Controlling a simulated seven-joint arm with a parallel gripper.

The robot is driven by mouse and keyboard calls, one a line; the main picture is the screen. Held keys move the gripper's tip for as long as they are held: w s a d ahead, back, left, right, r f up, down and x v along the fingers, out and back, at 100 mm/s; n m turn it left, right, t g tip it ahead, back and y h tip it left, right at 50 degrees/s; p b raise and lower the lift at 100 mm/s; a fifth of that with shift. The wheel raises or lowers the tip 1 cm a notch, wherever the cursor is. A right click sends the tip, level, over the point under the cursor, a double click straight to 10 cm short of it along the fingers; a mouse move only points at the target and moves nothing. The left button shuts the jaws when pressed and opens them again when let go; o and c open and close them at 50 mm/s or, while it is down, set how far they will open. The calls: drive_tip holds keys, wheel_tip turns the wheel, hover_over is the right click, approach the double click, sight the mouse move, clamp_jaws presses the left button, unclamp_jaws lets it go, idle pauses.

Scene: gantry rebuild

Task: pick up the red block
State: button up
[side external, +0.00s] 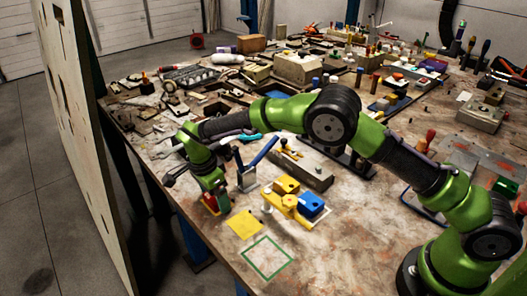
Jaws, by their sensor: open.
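A red block (208,204) sits near the left edge of the worn workbench. Only part of it shows, because my gripper (215,203) is pointed down right over it and covers much of it. The fingers are open and seem to be at the block, on either side or just above it; I cannot tell which. Whether they touch it is hidden.
A yellow square (244,225) and a green outlined square (267,257) lie to the right.

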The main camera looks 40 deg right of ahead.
drive_tip(key=shift+c, duration=0.3)
drive_tip(key=c, duration=0.9)
drive_tip(key=shift+r, duration=3.8)
